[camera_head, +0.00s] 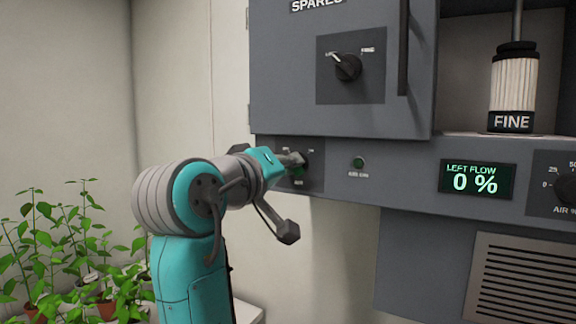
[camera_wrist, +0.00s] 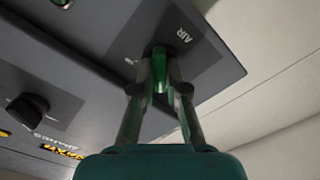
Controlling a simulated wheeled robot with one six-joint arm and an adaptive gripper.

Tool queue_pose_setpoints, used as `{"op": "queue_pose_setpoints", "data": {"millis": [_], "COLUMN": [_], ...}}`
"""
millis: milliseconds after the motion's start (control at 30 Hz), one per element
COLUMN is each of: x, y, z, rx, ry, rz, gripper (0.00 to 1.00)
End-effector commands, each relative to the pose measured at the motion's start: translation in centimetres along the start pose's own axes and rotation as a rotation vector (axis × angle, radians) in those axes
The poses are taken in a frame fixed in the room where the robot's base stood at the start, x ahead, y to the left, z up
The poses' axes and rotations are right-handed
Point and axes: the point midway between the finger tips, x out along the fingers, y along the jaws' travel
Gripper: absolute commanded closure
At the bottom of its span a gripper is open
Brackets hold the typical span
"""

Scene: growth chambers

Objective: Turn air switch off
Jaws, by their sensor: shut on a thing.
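The air switch (camera_wrist: 159,76) shows in the wrist view as a green lever on a round dark base, set in a dark panel marked AIR. My gripper (camera_wrist: 160,88) has its two fingers on either side of the lever and is shut on it. In the head view my gripper (camera_head: 296,160) reaches the small panel under the left cabinet door and hides most of the switch. The air panel (camera_head: 316,170) shows beside it. I cannot tell which way the switch is set.
A green button (camera_head: 358,163) sits right of the switch. The SPARES door has a black knob (camera_head: 347,67) and a vertical handle (camera_head: 403,48). Potted plants (camera_head: 75,255) stand at the left. Another black knob (camera_wrist: 28,107) shows in the wrist view.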

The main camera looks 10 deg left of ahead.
Motion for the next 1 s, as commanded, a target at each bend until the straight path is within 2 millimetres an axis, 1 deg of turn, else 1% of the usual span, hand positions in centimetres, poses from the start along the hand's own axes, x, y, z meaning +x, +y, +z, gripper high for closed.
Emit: {"op": "queue_pose_setpoints", "data": {"millis": [200, 567, 600, 667, 700, 1000], "x": [0.01, 0.02, 0.02, 0.01, 0.01, -0.15], "y": [-0.15, -0.16, -0.16, -0.15, -0.13, -0.07], "z": [0.09, 0.10, 0.10, 0.09, 0.08, 0.01], "rx": [-0.031, -0.033, -0.033, -0.033, -0.033, -0.031], "ry": [-0.003, -0.003, -0.003, -0.002, -0.002, 0.000], "rz": [-0.002, -0.002, -0.002, -0.002, -0.002, -0.001], "gripper": [1.00, 1.00, 0.80, 0.65, 0.62, 0.62]}}
